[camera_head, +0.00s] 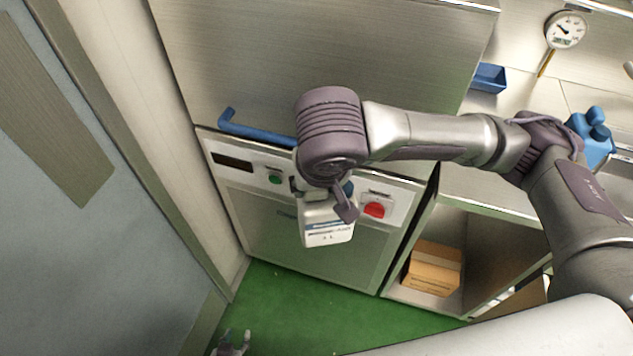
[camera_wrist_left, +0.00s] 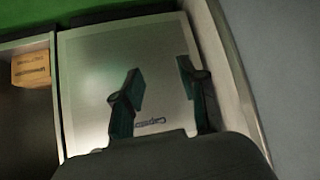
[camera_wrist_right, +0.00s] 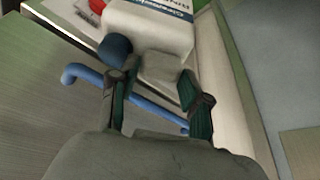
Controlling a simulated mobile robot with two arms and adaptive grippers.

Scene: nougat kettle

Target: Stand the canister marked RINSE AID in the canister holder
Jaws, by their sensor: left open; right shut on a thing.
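A white canister (camera_head: 328,232) with a printed label hangs in front of the machine's control panel, held by my right gripper (camera_head: 322,195). In the right wrist view my right gripper (camera_wrist_right: 152,84) is shut on the pale handle part of the canister (camera_wrist_right: 160,25), beside its dark blue cap (camera_wrist_right: 115,48). The label is partly cut off and I cannot read RINSE AID on it. My left gripper (camera_head: 235,340) is low over the green floor; in the left wrist view (camera_wrist_left: 158,85) it is open and empty, facing the machine front. I cannot make out the canister holder.
The steel machine (camera_head: 310,245) has a blue bar handle (camera_head: 255,132), green button and red knob (camera_head: 374,210). A cardboard box (camera_head: 433,268) sits in the open shelf to the right. A blue bottle-like object (camera_head: 590,140) stands on the counter. Green floor (camera_head: 285,310) is clear.

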